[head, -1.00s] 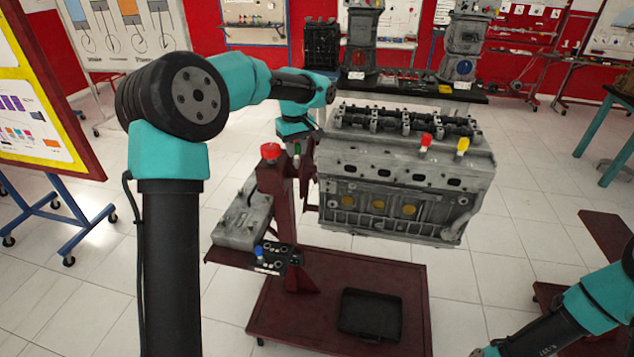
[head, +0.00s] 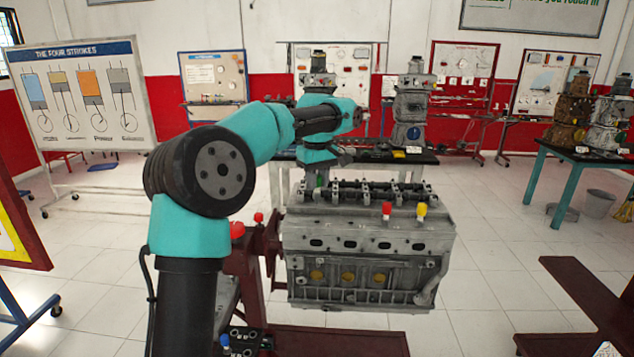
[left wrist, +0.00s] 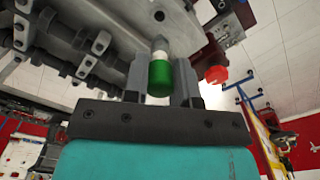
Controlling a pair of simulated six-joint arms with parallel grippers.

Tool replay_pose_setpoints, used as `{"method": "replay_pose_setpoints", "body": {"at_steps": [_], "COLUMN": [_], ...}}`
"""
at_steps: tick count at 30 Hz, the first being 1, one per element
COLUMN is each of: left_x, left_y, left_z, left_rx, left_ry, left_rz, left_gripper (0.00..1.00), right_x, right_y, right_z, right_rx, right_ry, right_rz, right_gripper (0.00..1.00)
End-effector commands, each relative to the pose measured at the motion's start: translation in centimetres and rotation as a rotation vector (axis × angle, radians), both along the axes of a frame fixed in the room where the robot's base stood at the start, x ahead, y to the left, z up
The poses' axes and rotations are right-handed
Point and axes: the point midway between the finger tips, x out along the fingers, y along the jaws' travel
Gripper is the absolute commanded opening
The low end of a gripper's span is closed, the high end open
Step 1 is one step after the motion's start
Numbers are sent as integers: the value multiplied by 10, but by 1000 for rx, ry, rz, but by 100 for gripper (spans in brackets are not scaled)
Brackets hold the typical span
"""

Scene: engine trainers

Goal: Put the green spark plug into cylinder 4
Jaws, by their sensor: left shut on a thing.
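My left gripper (head: 318,180) is shut on the green spark plug (left wrist: 160,76). The plug stands between the two fingers in the left wrist view, its green end towards the camera and a white band and metal tip beyond. In the head view the gripper points down over the left end of the grey engine block (head: 366,240), and a bit of green shows between its fingers. The plug appears apart from the block. A red plug (head: 387,210) and a yellow plug (head: 421,210) stand in the block's top edge towards the right. My right gripper is out of view.
The dark red engine stand (head: 245,268) carries a red knob (head: 237,229) left of the block. A blue plug (head: 224,341) sits in a tray at the lower left, partly hidden by my arm. A table with other engines (head: 590,150) stands at the right.

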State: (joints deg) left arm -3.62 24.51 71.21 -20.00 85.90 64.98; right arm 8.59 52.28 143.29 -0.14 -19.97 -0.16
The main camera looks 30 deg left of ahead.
Motion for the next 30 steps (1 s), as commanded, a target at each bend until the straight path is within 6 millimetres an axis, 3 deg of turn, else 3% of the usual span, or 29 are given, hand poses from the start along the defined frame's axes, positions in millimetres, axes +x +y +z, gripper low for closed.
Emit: {"method": "replay_pose_setpoints", "body": {"at_steps": [11,30], "left_x": [0,0], "left_y": [0,0], "left_z": [-10,-53], "left_rx": [1,1], "left_ry": [0,1], "left_rz": [0,-1], "left_gripper": [0,0], "right_x": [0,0], "right_y": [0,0], "right_z": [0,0], "right_rx": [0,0], "right_ry": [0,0], "right_rz": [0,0], "right_gripper": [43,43]}}
